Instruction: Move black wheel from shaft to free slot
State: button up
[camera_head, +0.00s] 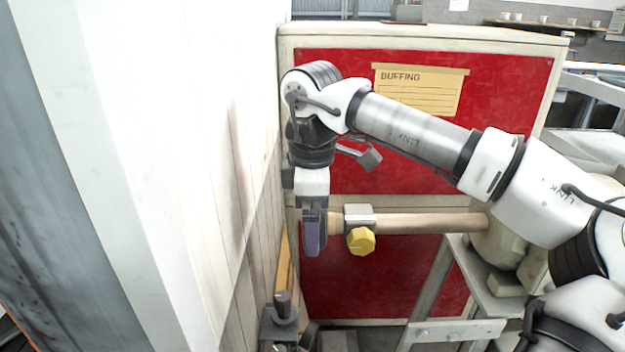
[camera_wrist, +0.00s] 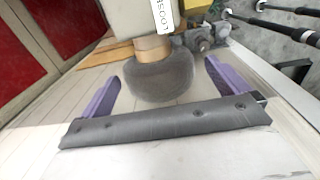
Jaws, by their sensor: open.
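The black wheel (camera_wrist: 160,78) is a dark grey rounded disc on the end of a light wooden-coloured shaft (camera_wrist: 152,47) in the wrist view. My gripper (camera_wrist: 163,72) is open, with one purple finger on each side of the wheel. Gaps show between the wheel and both fingers. In the head view my gripper (camera_head: 313,237) points down at the left end of the horizontal shaft (camera_head: 425,222), and the wheel is hidden there. I cannot make out the free slot clearly.
A clamp block with a yellow knob (camera_head: 361,241) sits on the shaft just right of my gripper. A pale wall (camera_head: 200,150) stands close on the left. A red panel (camera_head: 400,160) is behind. A dark post fixture (camera_head: 282,318) is below. Dark rods (camera_wrist: 285,25) show at the wrist view's upper right.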

jog(key=shift+w+f, duration=0.1)
jog(key=shift+f, duration=1.4)
jog(key=c, duration=1.1)
jog(key=shift+r, duration=0.25)
jog(key=shift+a, duration=0.25)
jog(key=shift+a+f+b, duration=0.1)
jog(key=shift+a+b, duration=0.6)
jog(key=shift+a, duration=0.8)
jog(key=shift+a, duration=0.2)
